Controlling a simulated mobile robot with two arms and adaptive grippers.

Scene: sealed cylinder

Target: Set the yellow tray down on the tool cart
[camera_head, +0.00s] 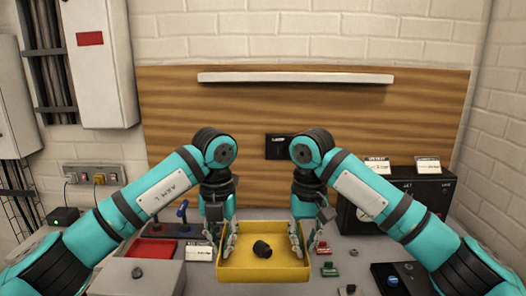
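My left gripper (222,248) is at the tray's left wall, with one finger outside and one inside. My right gripper (307,248) straddles the right wall in the same way. A narrow gap shows between each pair of fingers, and I cannot tell whether they are closed on the walls. I cannot tell whether the tray rests on the grey worktop (262,214) or hangs above it. I cannot make out a tool cart.
A red tray (152,250) and a grey box (137,277) stand to the left. A black instrument box (430,195) is at the right. Small green and red parts (329,270) lie close to the yellow tray's right. A wooden backboard (200,110) closes off the back.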

